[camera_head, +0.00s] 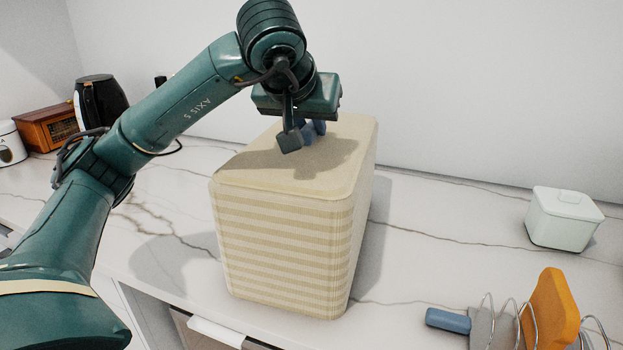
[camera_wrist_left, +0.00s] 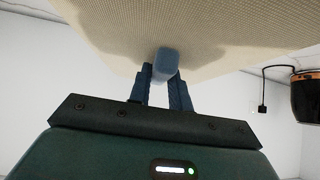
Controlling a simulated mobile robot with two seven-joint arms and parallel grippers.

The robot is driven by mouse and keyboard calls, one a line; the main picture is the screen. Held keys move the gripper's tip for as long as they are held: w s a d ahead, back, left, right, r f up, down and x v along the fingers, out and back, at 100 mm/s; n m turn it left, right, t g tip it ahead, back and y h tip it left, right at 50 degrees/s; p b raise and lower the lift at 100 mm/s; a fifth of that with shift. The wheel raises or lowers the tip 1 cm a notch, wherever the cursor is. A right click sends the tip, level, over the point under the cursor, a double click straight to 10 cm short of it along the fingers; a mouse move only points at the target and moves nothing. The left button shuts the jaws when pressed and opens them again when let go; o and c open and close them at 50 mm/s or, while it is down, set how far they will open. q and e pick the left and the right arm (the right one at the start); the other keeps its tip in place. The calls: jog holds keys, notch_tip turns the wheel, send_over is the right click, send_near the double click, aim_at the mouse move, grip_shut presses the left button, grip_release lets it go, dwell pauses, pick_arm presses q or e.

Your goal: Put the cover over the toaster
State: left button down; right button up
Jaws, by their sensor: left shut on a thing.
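The cover (camera_head: 285,245) is a large beige, ribbed fabric box with a smooth top. It stands upright on the marble counter in the head view. The toaster does not show; anything under the cover is hidden. My left gripper (camera_head: 301,137) is above the cover's top, pointing down, and is shut on the blue-grey handle of the cover (camera_head: 317,127). In the left wrist view the handle (camera_wrist_left: 166,62) sits between the two fingers (camera_wrist_left: 163,88), against the cover's cloth (camera_wrist_left: 215,30). I cannot tell if the cover's lower edge touches the counter. My right gripper is not in view.
A pale green lidded box (camera_head: 563,218) stands at the right. A wire rack (camera_head: 520,318) with an orange board (camera_head: 551,310) is at the front right. A wooden radio (camera_head: 48,127) and a black appliance (camera_head: 100,103) stand at the back left.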

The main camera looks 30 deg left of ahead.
pick_arm(q)
notch_tip(320, 180, up, 10)
jog(key=p, duration=0.2)
dwell(0.3)
dwell(0.8)
